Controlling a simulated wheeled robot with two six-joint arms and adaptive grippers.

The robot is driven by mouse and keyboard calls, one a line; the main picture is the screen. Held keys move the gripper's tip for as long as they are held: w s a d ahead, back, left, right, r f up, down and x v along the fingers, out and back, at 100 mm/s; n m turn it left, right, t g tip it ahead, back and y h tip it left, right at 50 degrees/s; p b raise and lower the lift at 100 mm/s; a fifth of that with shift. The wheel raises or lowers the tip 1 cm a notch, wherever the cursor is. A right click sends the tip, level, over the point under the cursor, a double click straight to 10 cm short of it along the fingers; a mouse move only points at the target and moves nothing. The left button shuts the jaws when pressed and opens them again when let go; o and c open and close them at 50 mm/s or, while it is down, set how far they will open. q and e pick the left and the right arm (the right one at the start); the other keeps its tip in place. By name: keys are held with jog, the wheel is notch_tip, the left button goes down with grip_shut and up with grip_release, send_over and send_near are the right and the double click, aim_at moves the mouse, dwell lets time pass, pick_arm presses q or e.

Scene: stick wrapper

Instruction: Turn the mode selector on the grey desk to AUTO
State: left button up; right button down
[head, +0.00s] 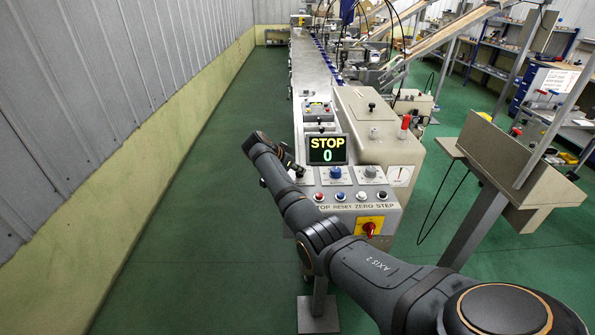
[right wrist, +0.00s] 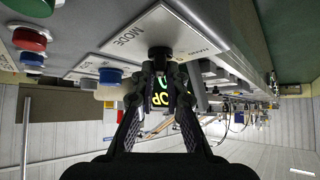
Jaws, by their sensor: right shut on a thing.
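The grey desk (head: 322,183) stands at the near end of the long machine. My right arm reaches over its left side, and my right gripper (head: 290,165) is at its left edge, covering the mode selector in the head view. In the right wrist view the black selector knob (right wrist: 159,52) stands on a light plate (right wrist: 135,33) marked MODE, with HAND and 0 legible. My right gripper (right wrist: 163,72) is shut on the knob. The AUTO mark and the knob's pointer direction cannot be made out. My left gripper is not in view.
A display (head: 327,150) reads STOP and 0. A blue knob (head: 335,172) and a grey knob (head: 370,171) sit below it, then several push buttons (head: 340,196). A red switch on a yellow plate (head: 369,227) is on the front. Green floor (head: 190,210) is clear to the left.

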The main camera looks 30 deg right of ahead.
jog(key=shift+f, duration=0.1)
jog(key=c, duration=1.4)
grip_release()
jog(key=v, duration=1.2)
